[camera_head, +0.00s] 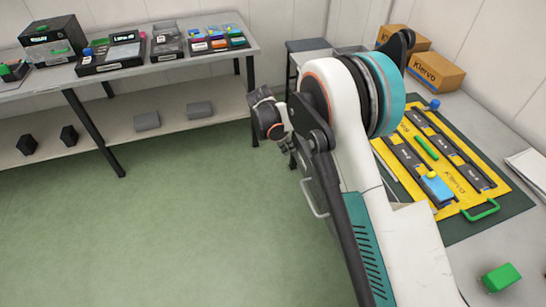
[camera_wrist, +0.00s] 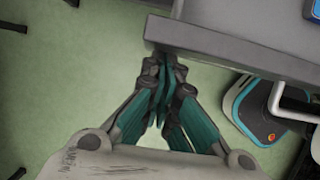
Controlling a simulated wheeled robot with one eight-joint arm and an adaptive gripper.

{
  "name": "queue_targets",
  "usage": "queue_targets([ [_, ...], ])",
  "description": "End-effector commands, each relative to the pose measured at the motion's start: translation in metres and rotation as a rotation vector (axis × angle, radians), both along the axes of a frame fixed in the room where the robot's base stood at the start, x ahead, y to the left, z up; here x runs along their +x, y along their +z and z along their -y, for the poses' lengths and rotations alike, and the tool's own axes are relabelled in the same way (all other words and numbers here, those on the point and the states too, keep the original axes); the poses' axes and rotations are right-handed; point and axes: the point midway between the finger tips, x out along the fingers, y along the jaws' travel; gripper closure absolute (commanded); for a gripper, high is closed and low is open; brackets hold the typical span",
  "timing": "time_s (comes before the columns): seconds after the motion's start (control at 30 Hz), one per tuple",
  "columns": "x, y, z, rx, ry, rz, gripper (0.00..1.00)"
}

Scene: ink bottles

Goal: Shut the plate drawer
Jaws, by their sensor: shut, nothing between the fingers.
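My gripper (camera_wrist: 165,68) is shut and empty in the wrist view, its teal fingers together. The fingertips are at the near edge of a long grey slab (camera_wrist: 235,48), close to its left end. I cannot tell if this slab is the plate drawer or a table edge, or whether they touch. In the head view the wrist end of my arm hangs low, left of the right-hand workbench (camera_head: 480,250), and the fingers cannot be made out. No drawer shows clearly in the head view; my arm covers much of the bench's front side.
A yellow board (camera_head: 455,184) with dark plates and a green handle (camera_head: 481,210) lies on the right bench. A green block (camera_head: 501,277) and cardboard boxes (camera_head: 437,71) stand there too. A left table (camera_head: 185,68) holds trays and cases. The green floor (camera_head: 130,230) between is clear.

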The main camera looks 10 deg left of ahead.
Motion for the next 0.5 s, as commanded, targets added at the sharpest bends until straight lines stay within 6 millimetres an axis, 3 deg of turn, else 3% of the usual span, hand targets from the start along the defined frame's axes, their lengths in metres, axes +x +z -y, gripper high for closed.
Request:
queue_targets([
  [0.1,0.027,0.000,0.030,0.000,-0.005,0.001,1.00],
  [0.5,0.078,0.000,0.112,-0.001,-0.003,0.001,1.00],
])
